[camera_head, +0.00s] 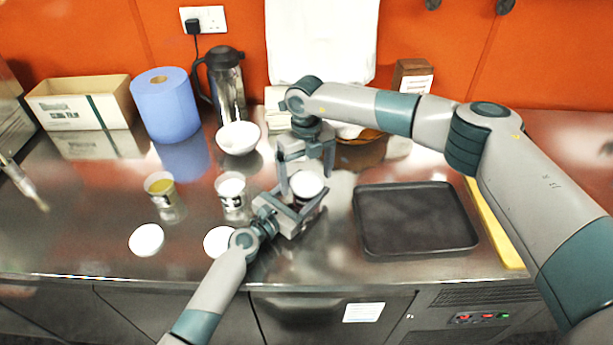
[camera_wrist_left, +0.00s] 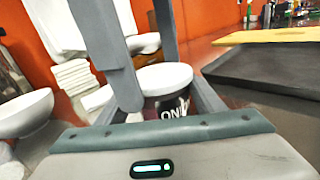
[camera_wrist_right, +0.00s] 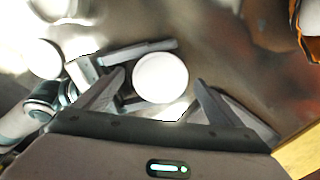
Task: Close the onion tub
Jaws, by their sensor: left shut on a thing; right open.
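The onion tub (camera_wrist_left: 172,107) is a small dark tub with white letters starting "ON" in the left wrist view. A round white lid (camera_wrist_left: 165,78) lies over its top; I cannot tell whether it is pressed fully down. The lid also shows in the head view (camera_head: 306,184) and the right wrist view (camera_wrist_right: 160,77). My left gripper (camera_head: 303,198) is shut on the tub's sides and hides much of its wall. My right gripper (camera_head: 307,172) points down from above, open, with its fingers apart on either side of the lid.
Two open tubs, one with yellow contents (camera_head: 160,186) and one with white (camera_head: 231,188), stand left. Two white lids (camera_head: 146,240) (camera_head: 219,241) lie before them. A white bowl (camera_head: 238,137) is behind; a black tray (camera_head: 415,220) is right.

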